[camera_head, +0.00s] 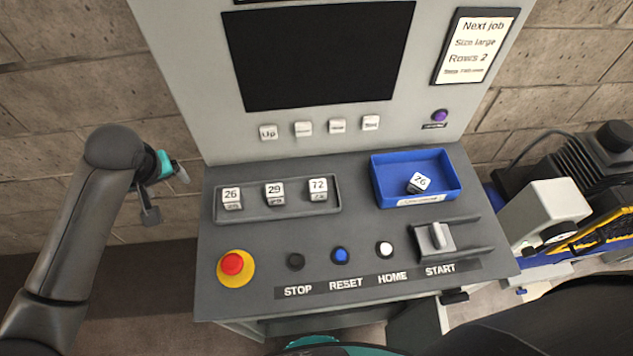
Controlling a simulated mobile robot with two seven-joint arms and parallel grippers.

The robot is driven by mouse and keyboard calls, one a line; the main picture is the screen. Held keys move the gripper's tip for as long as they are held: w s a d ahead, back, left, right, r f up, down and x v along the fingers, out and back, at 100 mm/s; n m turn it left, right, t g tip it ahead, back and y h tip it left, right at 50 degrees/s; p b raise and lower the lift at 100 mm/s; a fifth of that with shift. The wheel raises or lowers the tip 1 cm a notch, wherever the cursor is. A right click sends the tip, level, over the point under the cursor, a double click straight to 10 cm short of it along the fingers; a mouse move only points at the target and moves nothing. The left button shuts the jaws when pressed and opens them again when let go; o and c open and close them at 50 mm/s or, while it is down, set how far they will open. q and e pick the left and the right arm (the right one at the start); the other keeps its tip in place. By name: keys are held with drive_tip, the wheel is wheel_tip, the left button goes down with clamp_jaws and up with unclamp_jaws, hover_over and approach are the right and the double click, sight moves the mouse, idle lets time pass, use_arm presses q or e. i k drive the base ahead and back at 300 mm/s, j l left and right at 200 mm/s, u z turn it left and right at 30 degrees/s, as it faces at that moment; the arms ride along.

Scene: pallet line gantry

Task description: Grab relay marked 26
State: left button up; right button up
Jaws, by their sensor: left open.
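A white-topped relay marked 26 (231,197) stands at the left end of the grey tray (335,203) on the console. Beside it in the tray stand relays marked 29 (274,193) and 72 (318,189). Another relay, also marked 26 (419,182), lies tilted in the blue bin (379,188) at the right. My left gripper (167,192) is open and empty, to the left of the console and apart from the grey tray. My right gripper does not show.
The console front has a red stop button (232,264), small buttons and a START lever (438,237). A dark screen (325,55) and a "Next job" sign (475,47) are above. Machinery (570,205) stands at the right.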

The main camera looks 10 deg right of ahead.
sight(232, 198)
drive_tip(key=k+j+z, duration=0.1)
drive_tip(key=j+z, duration=0.15)
drive_tip(key=z, duration=0.15)
drive_tip(key=k+j+z, duration=0.1)
drive_tip(key=z, duration=0.3)
drive_tip(key=k+j+z, duration=0.15)
drive_tip(key=z, duration=0.3)
drive_tip(key=k+j, duration=0.05)
drive_tip(key=j, duration=0.05)
